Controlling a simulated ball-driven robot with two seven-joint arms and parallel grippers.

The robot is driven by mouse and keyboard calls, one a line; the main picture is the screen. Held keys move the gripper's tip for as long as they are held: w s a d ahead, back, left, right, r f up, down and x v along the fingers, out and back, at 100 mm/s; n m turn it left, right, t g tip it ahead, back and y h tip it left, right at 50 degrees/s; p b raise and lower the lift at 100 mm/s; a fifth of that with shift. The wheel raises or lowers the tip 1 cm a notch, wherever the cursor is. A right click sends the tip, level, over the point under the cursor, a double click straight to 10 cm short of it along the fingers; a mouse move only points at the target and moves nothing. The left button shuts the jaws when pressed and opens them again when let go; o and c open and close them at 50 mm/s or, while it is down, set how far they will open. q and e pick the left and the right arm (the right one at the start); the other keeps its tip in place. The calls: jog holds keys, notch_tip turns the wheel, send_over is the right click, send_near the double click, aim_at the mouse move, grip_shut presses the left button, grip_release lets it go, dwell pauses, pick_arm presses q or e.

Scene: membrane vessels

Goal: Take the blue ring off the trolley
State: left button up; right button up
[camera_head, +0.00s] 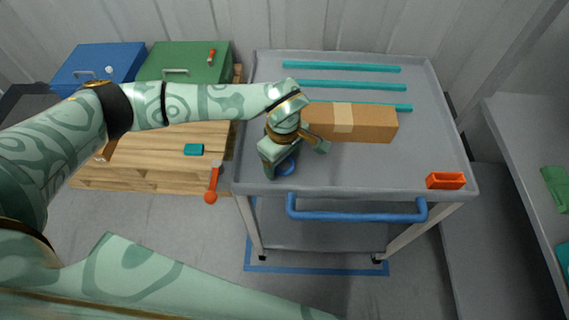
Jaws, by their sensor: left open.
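The grey trolley (380,169) stands in the middle with a blue handle along its near side. The blue ring (288,168) lies on the trolley top near its front left edge, partly hidden by my left gripper. My left gripper (297,166) is open, pointing down over the ring. I cannot tell whether its fingers touch the ring. My right gripper is out of view; a patterned arm part of mine crosses the bottom left.
A cardboard box (375,124) lies just right of my left gripper. Teal strips (345,86) lie behind it. Blue (98,62) and green (185,63) boxes stand at left on a wooden pallet (150,180).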

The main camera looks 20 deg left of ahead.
pick_arm(q)
jog(key=shift+r, duration=0.15)
jog(key=c, duration=1)
jog(key=shift+c, duration=0.2)
